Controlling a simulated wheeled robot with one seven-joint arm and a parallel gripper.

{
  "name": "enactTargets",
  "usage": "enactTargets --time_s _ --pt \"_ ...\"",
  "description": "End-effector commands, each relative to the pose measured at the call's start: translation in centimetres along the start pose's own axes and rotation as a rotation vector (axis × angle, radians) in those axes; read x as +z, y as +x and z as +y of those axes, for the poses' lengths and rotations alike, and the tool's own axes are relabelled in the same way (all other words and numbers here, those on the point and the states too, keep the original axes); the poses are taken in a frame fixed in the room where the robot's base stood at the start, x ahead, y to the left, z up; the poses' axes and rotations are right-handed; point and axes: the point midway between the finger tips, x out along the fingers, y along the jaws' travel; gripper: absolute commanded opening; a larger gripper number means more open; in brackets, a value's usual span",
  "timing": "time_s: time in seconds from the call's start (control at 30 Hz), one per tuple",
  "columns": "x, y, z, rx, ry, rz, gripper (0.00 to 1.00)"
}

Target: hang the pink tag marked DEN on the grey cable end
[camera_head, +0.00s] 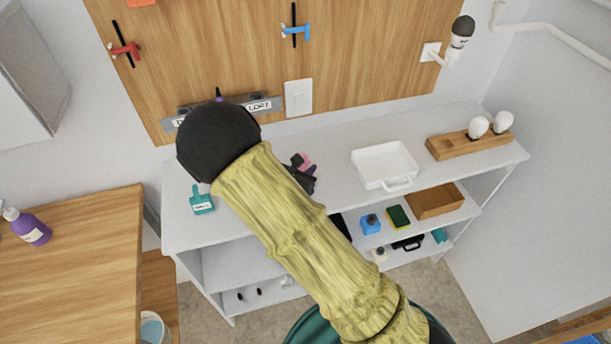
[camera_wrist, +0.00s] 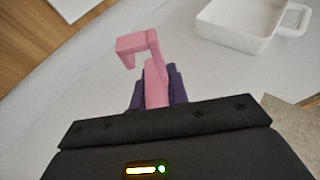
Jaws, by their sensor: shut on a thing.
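The pink tag (camera_wrist: 140,45) with a hooked top is in my gripper (camera_wrist: 157,88), whose purple fingers are shut on its lower part. The hook stands clear beyond the fingers. In the head view the pink tag (camera_head: 306,160) shows as a small patch beside my gripper (camera_head: 301,172), above the white shelf top. No DEN lettering is readable. A grey strip (camera_head: 277,103) on the wooden board carries a LOFT label and another label starting with D, mostly hidden by my arm. I cannot make out a grey cable end for certain; a dark tip (camera_head: 219,93) pokes up behind my arm.
A teal tag (camera_head: 201,203) lies on the white shelf top (camera_head: 330,205) at the left. A white tray (camera_head: 384,165) and a wooden block (camera_head: 453,147) with bulbs stand at the right. A white plate (camera_head: 298,97) is on the board. The shelf top before the tray is clear.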

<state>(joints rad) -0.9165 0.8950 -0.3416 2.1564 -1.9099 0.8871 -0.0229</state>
Motion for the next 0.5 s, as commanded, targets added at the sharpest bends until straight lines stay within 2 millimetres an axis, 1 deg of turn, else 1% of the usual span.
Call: enactTargets --time_s 0.1,0.2,0.3,0.5 --pt "-1.5 0.6 0.0 -0.001 -0.005 0.000 0.00" --pt "-2.6 1.0 0.0 -0.001 -0.004 0.001 0.00" --pt "-3.0 1.2 0.0 0.000 -0.002 0.001 0.00" --pt "-3.0 1.2 0.0 0.001 0.000 0.001 0.00"
